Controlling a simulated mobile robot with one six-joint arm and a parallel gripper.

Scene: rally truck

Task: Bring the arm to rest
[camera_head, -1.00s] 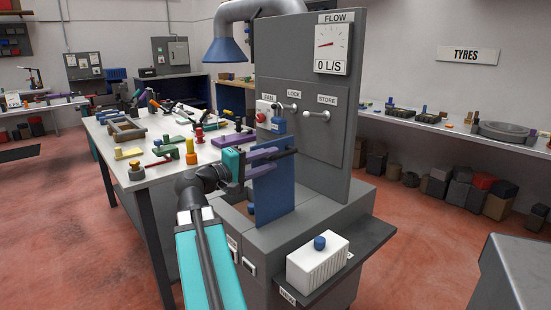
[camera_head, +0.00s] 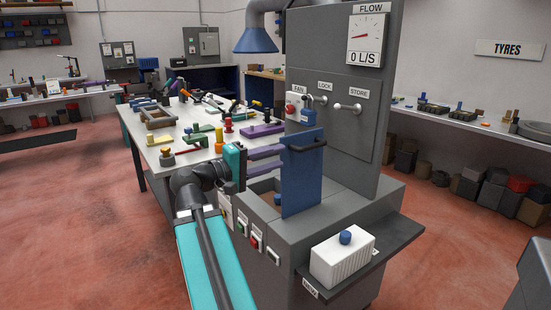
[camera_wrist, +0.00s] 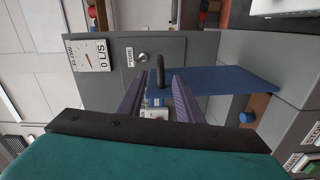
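My gripper (camera_head: 283,158), with a teal body and purple fingers, is in front of the grey cabinet. It is open, with nothing seen held between its fingers. A blue panel (camera_head: 301,185) stands upright over an opening in the cabinet base and has a dark bar handle (camera_head: 308,146). In the wrist view my gripper (camera_wrist: 158,78) has its fingers spread, and the handle (camera_wrist: 160,68) shows in the gap near the fingertips. I cannot tell whether they touch. The blue panel (camera_wrist: 225,82) extends to the right there.
The grey cabinet (camera_head: 365,120) carries a flow dial (camera_head: 367,40) reading 0 L/S. A white box with a blue knob (camera_head: 341,262) sits on its dark side shelf (camera_head: 385,240). A cluttered workbench (camera_head: 150,152) stands behind my arm. Red floor is open at left and right.

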